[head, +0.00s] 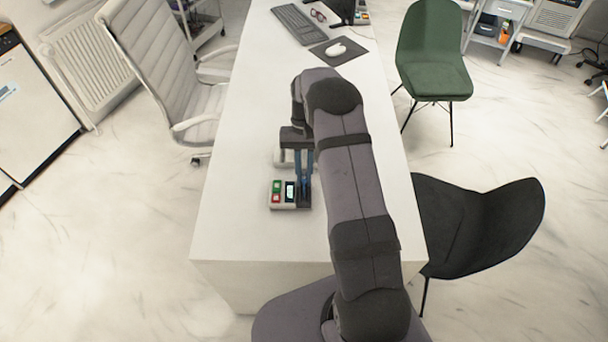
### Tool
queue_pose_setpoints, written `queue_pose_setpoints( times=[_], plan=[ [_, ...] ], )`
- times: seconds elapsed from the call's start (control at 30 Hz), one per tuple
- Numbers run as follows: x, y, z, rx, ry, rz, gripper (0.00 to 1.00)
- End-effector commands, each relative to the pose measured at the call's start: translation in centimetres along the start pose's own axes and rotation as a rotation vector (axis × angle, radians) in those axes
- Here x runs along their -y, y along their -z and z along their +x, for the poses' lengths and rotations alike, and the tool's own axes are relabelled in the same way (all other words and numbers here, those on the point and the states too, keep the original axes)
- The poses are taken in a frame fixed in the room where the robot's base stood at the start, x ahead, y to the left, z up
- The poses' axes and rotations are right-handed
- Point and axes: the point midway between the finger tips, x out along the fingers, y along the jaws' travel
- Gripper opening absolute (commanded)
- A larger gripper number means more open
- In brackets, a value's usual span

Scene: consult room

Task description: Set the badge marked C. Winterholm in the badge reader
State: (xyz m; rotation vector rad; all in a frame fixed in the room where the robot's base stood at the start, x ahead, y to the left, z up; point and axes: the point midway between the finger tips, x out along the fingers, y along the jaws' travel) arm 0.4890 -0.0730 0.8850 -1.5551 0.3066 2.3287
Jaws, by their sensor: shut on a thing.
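The badge reader (278,198) is a small low box on the white desk, with a green and a red button at its left and a small dark display beside them. My gripper (304,188) points down at the dark right part of the reader, its blue-grey fingers close together. It is shut on a thin thing, most likely a badge, which is mostly hidden between the fingers. I cannot read any name on it. I cannot tell whether it is in the reader's slot or just above it.
A pale object (281,158) lies behind the reader, partly hidden by my wrist. The white desk (235,215) is clear to the left. A keyboard (299,24), a mouse (336,49) and a mouse pad (325,53) lie at the far end. Chairs flank the desk.

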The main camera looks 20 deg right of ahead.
Motion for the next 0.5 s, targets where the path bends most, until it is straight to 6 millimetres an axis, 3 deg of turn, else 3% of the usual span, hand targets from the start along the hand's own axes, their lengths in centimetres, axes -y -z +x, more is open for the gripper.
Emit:
queue_pose_setpoints(
  times=[0.5],
  plan=[
    [0.00, 0.40, 0.95, 0.000, 0.000, 0.000, 0.00]
  ],
)
